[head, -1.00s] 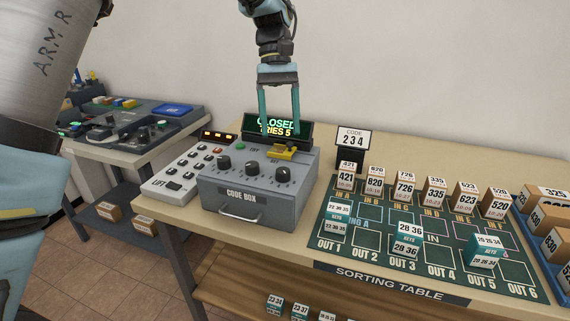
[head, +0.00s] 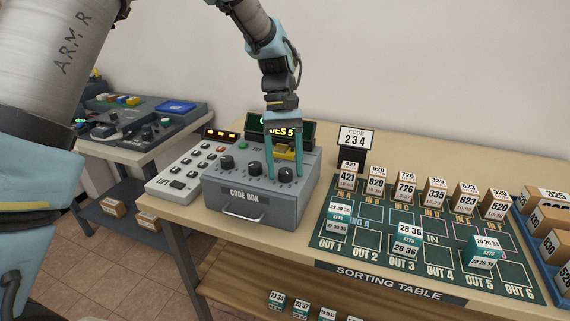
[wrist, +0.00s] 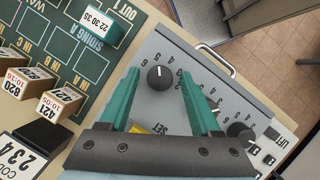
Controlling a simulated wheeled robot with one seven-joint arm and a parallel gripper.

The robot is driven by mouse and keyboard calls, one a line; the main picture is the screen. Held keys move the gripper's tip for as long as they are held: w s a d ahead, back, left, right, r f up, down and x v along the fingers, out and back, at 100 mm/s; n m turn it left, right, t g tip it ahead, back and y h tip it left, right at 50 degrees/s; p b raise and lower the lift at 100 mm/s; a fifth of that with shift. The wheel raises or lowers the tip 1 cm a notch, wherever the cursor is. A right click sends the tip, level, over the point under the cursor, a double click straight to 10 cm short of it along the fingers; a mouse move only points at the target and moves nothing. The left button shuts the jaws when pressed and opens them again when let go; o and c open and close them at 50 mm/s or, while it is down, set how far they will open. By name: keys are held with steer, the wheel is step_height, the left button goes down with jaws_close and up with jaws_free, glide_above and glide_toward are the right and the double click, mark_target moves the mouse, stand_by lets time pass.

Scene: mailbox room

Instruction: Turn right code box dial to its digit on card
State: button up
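The grey code box (head: 254,205) sits on the left part of the sorting table with three black dials on its sloped top. My gripper (head: 285,176) is open and points down, its teal fingers on either side of the right dial (head: 285,174). In the wrist view the right dial (wrist: 160,77) shows between the fingertips of my gripper (wrist: 160,78), with a gap on both sides. A white mark shows on the dial; its exact digit is hard to read. The code card (head: 353,138) reads 2 3 4.
A yellow switch (head: 285,153) sits behind the right dial, close to my fingers. The display (head: 284,131) behind is partly hidden by my gripper. A keypad (head: 191,165) lies left of the box. Small boxes stand on the green mat (head: 370,240) at right.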

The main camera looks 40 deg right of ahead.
jaws_close()
steer(key=shift+m, duration=0.4)
steer(key=m+t+y+p, duration=0.1)
steer(key=m+p, duration=0.1)
steer(key=m, duration=0.1)
steer(key=shift+d+r, duration=0.1)
steer(key=shift+d, duration=0.05)
steer(key=shift+s+m+t+y+p, duration=0.1)
steer(key=shift+m+t+y+p, duration=0.45)
steer(key=shift+m, duration=1.45)
steer(key=shift+o, duration=0.8)
jaws_free()
